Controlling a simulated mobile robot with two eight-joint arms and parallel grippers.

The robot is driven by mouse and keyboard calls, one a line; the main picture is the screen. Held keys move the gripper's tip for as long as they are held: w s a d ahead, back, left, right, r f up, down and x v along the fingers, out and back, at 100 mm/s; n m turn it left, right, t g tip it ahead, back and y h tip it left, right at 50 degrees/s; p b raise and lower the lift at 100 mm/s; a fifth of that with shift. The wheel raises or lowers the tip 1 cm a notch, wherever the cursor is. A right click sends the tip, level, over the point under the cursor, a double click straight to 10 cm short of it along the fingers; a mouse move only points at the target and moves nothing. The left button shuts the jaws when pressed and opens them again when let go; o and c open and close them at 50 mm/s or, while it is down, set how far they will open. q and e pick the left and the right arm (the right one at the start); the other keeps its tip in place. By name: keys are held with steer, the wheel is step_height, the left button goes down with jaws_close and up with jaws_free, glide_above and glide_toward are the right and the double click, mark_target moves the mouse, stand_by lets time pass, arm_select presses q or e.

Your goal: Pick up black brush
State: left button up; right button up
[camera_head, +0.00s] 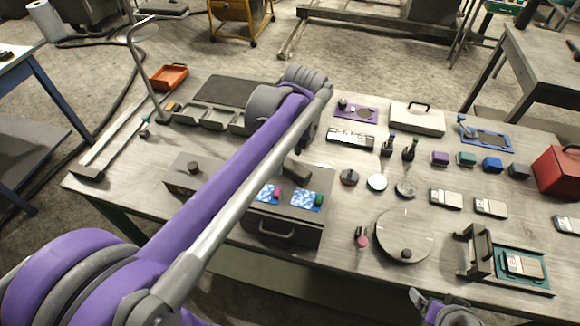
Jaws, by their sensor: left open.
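Two slim dark upright brush-like things stand right of centre on the table: one (388,145) with a blue-grey top and one (410,149) beside it. I cannot tell for sure which is the black brush. My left arm reaches across from the lower left. My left gripper (297,166) is partly hidden behind it, above the dark case, left of the upright things and apart from them. It is open and holds nothing that I can see. A purple and grey part of my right gripper (436,304) shows at the bottom edge; its jaws are unclear.
A dark case (283,234) with blue cards lies below my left arm. A round grey disc (404,236), a pink-topped item (361,238) and several small coloured boxes surround the upright things. A red box (558,172) stands at the right. A lamp stand is at the left.

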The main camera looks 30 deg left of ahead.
mark_target(290, 163)
arm_select(q)
steer(key=f, duration=0.3)
steer(key=shift+w+f, duration=0.2)
steer(key=shift+f, duration=0.05)
jaws_close()
